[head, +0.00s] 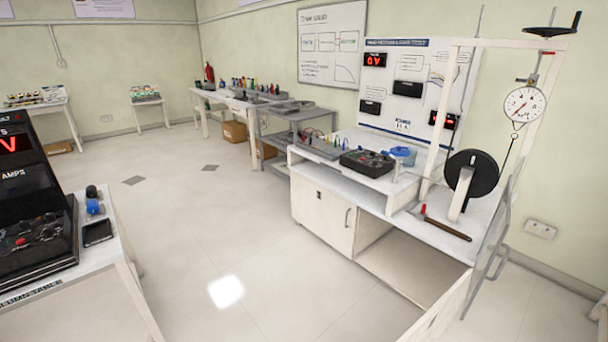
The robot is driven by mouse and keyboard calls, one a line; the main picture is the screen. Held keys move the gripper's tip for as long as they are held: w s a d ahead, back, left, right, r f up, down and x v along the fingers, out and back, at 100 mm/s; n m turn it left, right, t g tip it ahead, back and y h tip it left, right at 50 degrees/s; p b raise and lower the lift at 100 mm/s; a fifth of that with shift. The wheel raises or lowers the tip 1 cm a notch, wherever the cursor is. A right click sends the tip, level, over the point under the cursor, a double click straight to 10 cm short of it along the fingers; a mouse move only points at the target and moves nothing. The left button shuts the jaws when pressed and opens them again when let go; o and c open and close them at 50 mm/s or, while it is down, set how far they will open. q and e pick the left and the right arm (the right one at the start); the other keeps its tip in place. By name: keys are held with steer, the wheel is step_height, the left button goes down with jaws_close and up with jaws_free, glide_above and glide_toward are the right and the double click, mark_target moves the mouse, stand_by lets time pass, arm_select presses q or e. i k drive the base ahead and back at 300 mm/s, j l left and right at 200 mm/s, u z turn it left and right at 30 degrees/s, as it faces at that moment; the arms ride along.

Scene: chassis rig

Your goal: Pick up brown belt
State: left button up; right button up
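A long thin brown item (447,228) with a red piece at its left end lies on the white bench top at the right. It may be the belt, but it is too small to tell from a handled tool. A black pulley wheel (472,168) stands upright on a pale support behind it. A thin dark line runs from the round dial scale (523,105) down toward the wheel; I cannot tell what it is made of. Neither of my grippers shows in the head view.
The white bench (322,212) has an open-fronted compartment below and a tall frame (448,110) above. A black control box (367,160) and blue container (403,154) stand on it. Another table (125,260) with a meter console (32,205) is at left. Floor between is clear.

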mark_target(456, 233)
steer(key=z, duration=1.2)
